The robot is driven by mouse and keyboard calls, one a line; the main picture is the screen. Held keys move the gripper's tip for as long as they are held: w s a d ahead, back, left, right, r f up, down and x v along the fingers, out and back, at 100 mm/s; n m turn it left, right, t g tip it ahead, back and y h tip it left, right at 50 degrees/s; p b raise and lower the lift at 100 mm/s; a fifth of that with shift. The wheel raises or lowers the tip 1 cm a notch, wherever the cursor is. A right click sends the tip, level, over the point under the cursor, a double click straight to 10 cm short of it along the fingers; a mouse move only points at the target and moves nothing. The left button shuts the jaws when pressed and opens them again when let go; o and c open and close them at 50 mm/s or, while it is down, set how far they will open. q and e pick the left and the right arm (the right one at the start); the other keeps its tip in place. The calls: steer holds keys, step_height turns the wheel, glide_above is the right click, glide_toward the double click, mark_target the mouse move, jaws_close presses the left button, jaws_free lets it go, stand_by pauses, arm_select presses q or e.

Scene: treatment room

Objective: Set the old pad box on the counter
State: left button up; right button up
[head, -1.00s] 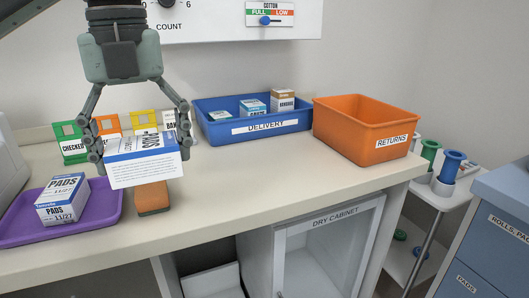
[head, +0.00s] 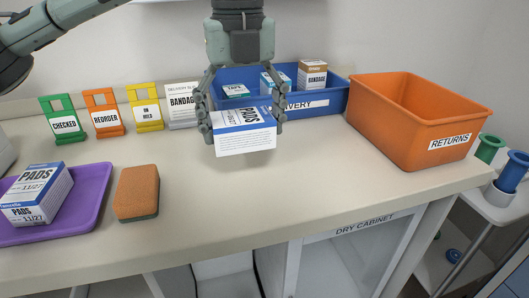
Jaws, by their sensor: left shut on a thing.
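My left gripper (head: 241,121) is shut on a white and blue pad box (head: 246,141), with a finger on each side of it. It holds the box, tilted, in front of the blue delivery bin; whether the box touches the counter I cannot tell. The counter (head: 300,200) is cream and bare below and to the right of the box. Another pad box (head: 38,197), marked 11/27, sits on a purple tray (head: 95,205) at the left. My right gripper is not in view.
A blue delivery bin (head: 325,103) with several boxes stands behind the gripper. An orange returns bin (head: 405,140) stands at the right. A brown sponge (head: 137,190) lies beside the tray. Checked (head: 65,125), reorder (head: 104,120) and on-hold (head: 146,114) stands line the back left.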

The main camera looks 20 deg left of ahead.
mark_target(264, 132)
arm_select(q)
steer(key=w+d+f, duration=0.2)
steer(key=shift+d, duration=0.35)
steer(key=shift+f, duration=2.05)
steer(key=o, duration=1.1)
steer(key=shift+f, duration=0.15)
steer(key=shift+o, duration=0.2)
step_height(264, 132, up, 12)
steer(key=shift+r, duration=0.2)
